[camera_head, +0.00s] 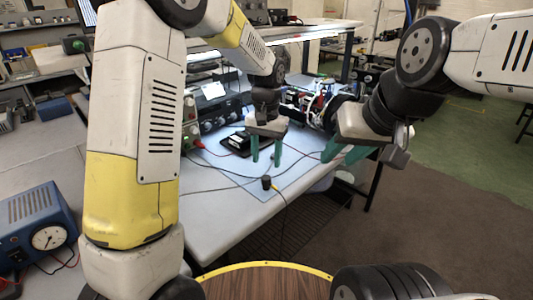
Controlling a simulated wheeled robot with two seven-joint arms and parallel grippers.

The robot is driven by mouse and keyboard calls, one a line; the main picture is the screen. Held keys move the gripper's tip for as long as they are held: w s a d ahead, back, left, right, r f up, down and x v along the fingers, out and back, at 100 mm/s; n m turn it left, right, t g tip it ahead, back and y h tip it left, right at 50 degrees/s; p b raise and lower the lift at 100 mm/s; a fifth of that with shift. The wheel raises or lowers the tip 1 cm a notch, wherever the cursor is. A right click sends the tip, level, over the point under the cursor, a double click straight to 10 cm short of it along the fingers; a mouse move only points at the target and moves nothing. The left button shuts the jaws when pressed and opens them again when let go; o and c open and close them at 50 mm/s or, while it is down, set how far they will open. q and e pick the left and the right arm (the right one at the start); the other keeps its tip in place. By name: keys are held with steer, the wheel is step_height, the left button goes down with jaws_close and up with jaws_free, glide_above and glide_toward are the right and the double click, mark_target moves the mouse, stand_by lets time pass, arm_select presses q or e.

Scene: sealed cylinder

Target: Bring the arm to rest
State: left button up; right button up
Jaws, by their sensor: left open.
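My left gripper (266,160) hangs over the workbench with its two green fingers pointing down and apart. It is open, with nothing between the fingers. My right gripper (336,160) is at the right, by the bench's right edge, its green fingers pointing down and to the left. The view does not show clearly how far apart they are. A small dark cylinder (266,182) stands on the blue mat (292,180), below and apart from the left gripper's fingertips.
A black device (237,142) lies on the bench behind the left gripper. Thin cables cross the mat. A blue box with a dial gauge (46,237) stands at the far left. Instruments (212,112) line the back. Open floor (440,220) lies to the right.

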arm_select(q)
steer(key=s+a+r+n+t+h, duration=0.2)
steer(key=s+a+r+t, duration=0.1)
steer(key=s+a+r, duration=0.8)
steer(key=s+a+r+n+t, duration=0.1)
steer(key=s+r, duration=0.1)
steer(key=s, duration=0.3)
steer(key=s+a+r+n+t, duration=0.1)
steer(key=s+a+t, duration=0.1)
steer(key=s, duration=0.3)
steer(key=shift+s+a+r, duration=0.15)
steer(key=shift+s+r, duration=0.1)
steer(key=shift+r, duration=0.1)
